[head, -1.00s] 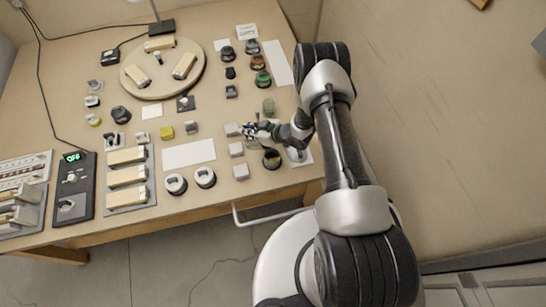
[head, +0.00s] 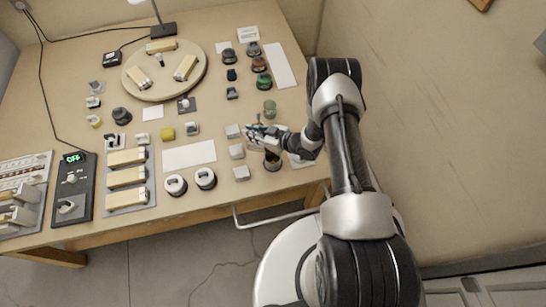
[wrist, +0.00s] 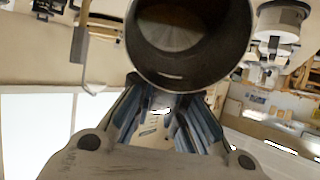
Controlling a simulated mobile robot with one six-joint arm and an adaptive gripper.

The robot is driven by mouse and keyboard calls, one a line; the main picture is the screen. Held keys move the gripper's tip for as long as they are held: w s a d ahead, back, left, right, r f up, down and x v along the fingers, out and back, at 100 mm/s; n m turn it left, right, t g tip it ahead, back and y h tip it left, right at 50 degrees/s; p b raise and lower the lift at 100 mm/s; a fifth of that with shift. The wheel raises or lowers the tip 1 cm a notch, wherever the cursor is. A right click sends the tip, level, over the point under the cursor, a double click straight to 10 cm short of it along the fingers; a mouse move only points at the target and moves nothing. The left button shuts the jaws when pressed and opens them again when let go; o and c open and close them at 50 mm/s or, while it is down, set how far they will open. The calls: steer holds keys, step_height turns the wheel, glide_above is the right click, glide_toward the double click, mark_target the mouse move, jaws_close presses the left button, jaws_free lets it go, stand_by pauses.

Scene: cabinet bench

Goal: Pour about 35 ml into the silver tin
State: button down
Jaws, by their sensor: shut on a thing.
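My gripper (head: 256,133) is over the right front part of the bench, reaching in from the right. In the wrist view its blue-lined fingers (wrist: 168,127) are shut on a dark grey round vessel (wrist: 242,45), whose open mouth faces the camera. The inside looks brown; I cannot tell whether it holds liquid. In the head view the held vessel is hard to make out. A dark-rimmed round container (head: 272,162) stands just in front of the gripper, partly covered by it. I cannot tell whether it is the silver tin.
A greenish glass jar (head: 269,109) stands behind the gripper. Small grey blocks (head: 237,152) stand just left of the container. A white sheet (head: 188,155) lies bare at centre. A round wooden board (head: 145,90) is at the back.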

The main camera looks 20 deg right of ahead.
steer(key=shift+s+d+r+t+y, duration=0.1)
steer(key=shift+d+r+t+y, duration=0.1)
steer(key=shift+r+t+y, duration=0.15)
stand_by(1.5)
steer(key=shift+b, duration=0.7)
steer(key=shift+s+d+r+p, duration=0.1)
steer(key=shift+s+r+p, duration=0.15)
steer(key=shift+p, duration=0.2)
steer(key=shift+w+a+f+g+h+p, duration=0.45)
steer(key=shift+w+a+g+h+p, duration=0.35)
steer(key=shift+a+g+h+p, duration=0.05)
steer(key=shift+w+f, duration=0.25)
steer(key=shift+f, duration=0.05)
steer(key=shift+d+f, duration=0.1)
steer(key=shift+f, duration=0.05)
steer(key=shift+s+d, duration=0.1)
steer(key=shift+s, duration=0.15)
steer(key=shift+w, duration=0.1)
